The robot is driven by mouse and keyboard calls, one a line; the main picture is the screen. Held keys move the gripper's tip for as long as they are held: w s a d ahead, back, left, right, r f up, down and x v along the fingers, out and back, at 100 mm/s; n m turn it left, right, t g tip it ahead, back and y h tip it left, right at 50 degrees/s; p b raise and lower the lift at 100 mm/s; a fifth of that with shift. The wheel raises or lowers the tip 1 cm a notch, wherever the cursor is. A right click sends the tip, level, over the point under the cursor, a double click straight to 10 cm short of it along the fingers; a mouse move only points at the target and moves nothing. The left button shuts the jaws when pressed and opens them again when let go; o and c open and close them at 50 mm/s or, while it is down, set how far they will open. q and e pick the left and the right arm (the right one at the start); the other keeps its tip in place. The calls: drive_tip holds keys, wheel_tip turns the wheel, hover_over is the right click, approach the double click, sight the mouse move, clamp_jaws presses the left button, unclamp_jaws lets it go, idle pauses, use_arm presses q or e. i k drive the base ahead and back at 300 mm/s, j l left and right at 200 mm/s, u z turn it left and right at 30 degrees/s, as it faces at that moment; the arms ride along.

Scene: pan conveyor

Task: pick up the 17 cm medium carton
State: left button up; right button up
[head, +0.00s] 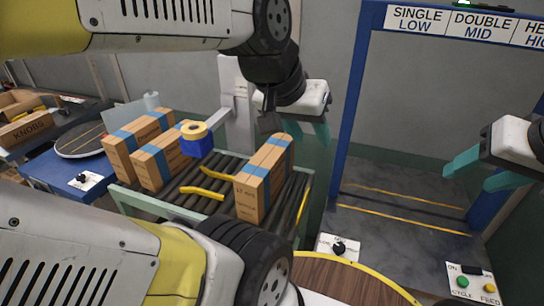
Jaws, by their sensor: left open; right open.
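Three tan cartons with blue tape stand on the roller conveyor (212,203). The nearest carton (250,197) stands at its right end, with small print on its face that I cannot read for certain. A second carton (150,172) and a third carton (118,158) stand close together at the left end. I cannot tell from the print which is the 17 cm one. My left gripper (296,127) is open and empty, with teal fingers just above and behind the nearest carton in the picture. My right gripper (482,173) is open and empty at the far right, away from the cartons.
A blue and yellow tape dispenser (195,140) is beside the conveyor's back. Yellow strips (202,192) lie on the rollers. A blue gate frame (350,120) stands right of the conveyor. A control box (472,284) and a knob box (338,248) are in front.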

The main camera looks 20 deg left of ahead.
sight(258, 185)
drive_tip(key=u, duration=1.05)
